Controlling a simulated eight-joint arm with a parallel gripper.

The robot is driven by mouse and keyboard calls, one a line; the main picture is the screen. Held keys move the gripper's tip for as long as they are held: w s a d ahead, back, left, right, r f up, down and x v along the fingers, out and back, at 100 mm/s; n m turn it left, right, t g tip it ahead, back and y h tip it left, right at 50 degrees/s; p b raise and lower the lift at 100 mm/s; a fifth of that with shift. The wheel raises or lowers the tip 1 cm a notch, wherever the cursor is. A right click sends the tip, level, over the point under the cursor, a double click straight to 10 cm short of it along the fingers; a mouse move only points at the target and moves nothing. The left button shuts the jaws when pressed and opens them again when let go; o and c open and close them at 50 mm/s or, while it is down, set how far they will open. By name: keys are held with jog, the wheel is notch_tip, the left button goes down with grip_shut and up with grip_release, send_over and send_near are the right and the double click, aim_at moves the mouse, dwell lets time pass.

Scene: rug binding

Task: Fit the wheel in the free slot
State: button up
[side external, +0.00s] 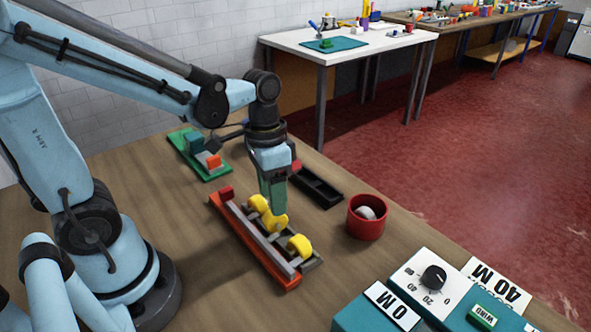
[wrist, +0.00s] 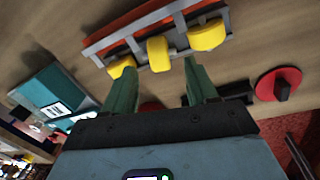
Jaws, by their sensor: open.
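A long rack (side external: 285,277) with a red side and grey slots lies on the table. Three yellow wheels show along it: one at the near end (side external: 299,246), a middle one (side external: 275,220) and one toward the far end (side external: 258,203). All three also show in the wrist view, the middle wheel (wrist: 158,53) lying between the lines of my fingers. My gripper (side external: 276,208) points down over the rack beside the middle wheel. Its green fingers (wrist: 157,78) are apart, with no wheel clamped. I cannot tell whether the middle wheel is seated; the free slot is not clear.
A red cup (side external: 354,230) with a pale round thing inside stands right of the rack. A black tray (side external: 322,190) lies behind it. A green board (side external: 208,173) with blocks is at the back left. Teal boxes with a dial (side external: 433,278) fill the near right corner.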

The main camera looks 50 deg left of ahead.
aim_at(275, 220)
jog(key=shift+s+d+f, duration=0.1)
jog(key=shift+d+f, duration=0.05)
jog(key=shift+f, duration=0.7)
jog(key=shift+d+f, duration=0.1)
jog(key=shift+f, duration=0.7)
jog(key=shift+c, duration=0.3)
grip_shut()
jog(key=shift+r, duration=0.15)
